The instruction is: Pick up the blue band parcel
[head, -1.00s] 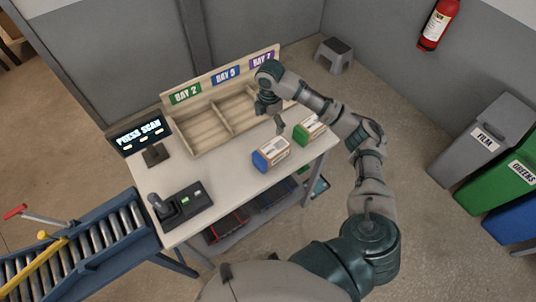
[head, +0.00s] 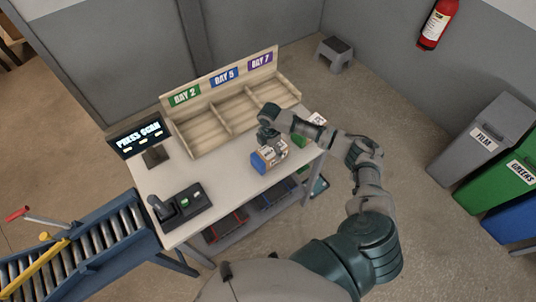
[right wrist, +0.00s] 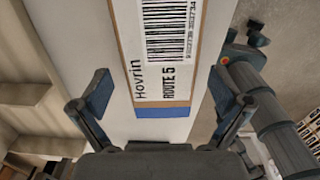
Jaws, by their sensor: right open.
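The blue band parcel (head: 260,163) is a small cardboard box with a white label and a blue end, lying on the white table near its right front edge. In the right wrist view the parcel (right wrist: 164,95) lies between the fingers, its label reading Hovrin, Route 5. My right gripper (head: 272,143) is right over the parcel and hides part of it. In the right wrist view my right gripper (right wrist: 160,88) is open, with visible gaps between both fingers and the parcel. My left gripper is not in view.
A green band parcel (head: 299,138) lies just behind, partly hidden by my right arm. The wooden bay rack (head: 207,123) stands at the table's back. The screen (head: 138,138) and a black scanner unit (head: 185,203) are at the left. The table's middle is clear.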

